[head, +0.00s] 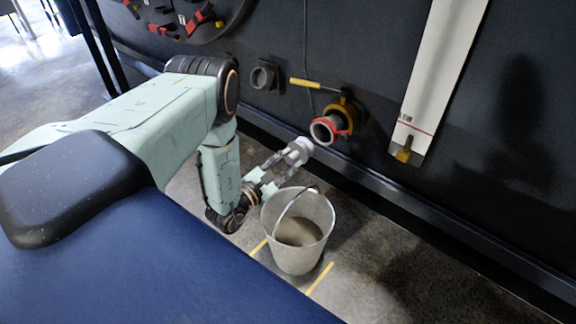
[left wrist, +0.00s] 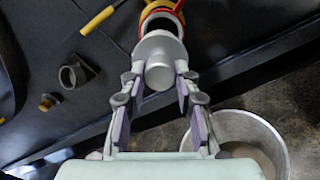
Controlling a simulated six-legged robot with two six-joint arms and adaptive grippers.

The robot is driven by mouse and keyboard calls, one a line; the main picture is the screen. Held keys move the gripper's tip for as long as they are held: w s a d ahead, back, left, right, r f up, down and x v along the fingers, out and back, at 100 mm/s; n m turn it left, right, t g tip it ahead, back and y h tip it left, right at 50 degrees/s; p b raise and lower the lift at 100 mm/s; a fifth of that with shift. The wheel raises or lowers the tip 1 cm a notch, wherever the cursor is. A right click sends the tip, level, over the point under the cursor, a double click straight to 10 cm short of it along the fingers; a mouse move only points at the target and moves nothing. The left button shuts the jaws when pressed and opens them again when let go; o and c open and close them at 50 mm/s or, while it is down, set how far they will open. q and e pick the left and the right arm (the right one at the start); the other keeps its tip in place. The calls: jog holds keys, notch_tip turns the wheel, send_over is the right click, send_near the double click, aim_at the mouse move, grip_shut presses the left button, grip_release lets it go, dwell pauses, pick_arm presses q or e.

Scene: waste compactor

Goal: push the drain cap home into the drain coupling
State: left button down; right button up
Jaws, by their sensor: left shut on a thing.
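The drain cap (head: 302,148) is a pale grey round piece at the tips of my left gripper (head: 291,160). In the left wrist view the cap (left wrist: 159,48) shows a wide disc with a narrower round stub towards me, and the gripper (left wrist: 158,84) is shut on that stub. The drain coupling (head: 323,130) has a red ring at its mouth and a yellow valve body behind, on the dark wall. The cap is apart from the coupling, below and left of it in the head view. In the left wrist view the cap partly hides the coupling (left wrist: 160,19). My right gripper is not in view.
A metal bucket (head: 318,212) with brownish contents stands on the floor below the gripper. A grey pipe fitting (head: 262,76) and a yellow handle (head: 305,82) are on the wall left of the coupling. A white panel (head: 436,70) hangs to its right. A ledge runs along the wall's foot.

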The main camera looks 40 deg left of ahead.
aim_at(301, 151)
pick_arm(q)
jog(key=shift+s+r, duration=0.1)
jog(key=shift+r, duration=0.1)
jog(key=shift+d, duration=0.1)
jog(key=shift+w+d+f+b, duration=0.1)
jog(key=shift+w+b, duration=0.6)
jog(key=shift+w, duration=0.35)
jog(key=shift+w+d+f+b, duration=0.1)
jog(key=shift+w+b, duration=0.6)
jog(key=shift+w, duration=0.35)
jog(key=shift+w+r+b, duration=0.15)
jog(key=shift+w+b, duration=0.3)
jog(key=shift+w, duration=0.35)
jog(key=shift+b, duration=0.55)
jog(key=shift+w+d+b, duration=0.15)
jog(key=shift+w+b, duration=0.75)
jog(key=shift+w, duration=0.35)
jog(key=shift+w, duration=1.05)
jog(key=shift+w+r, duration=0.1)
jog(key=shift+r, duration=0.05)
dwell(0.5)
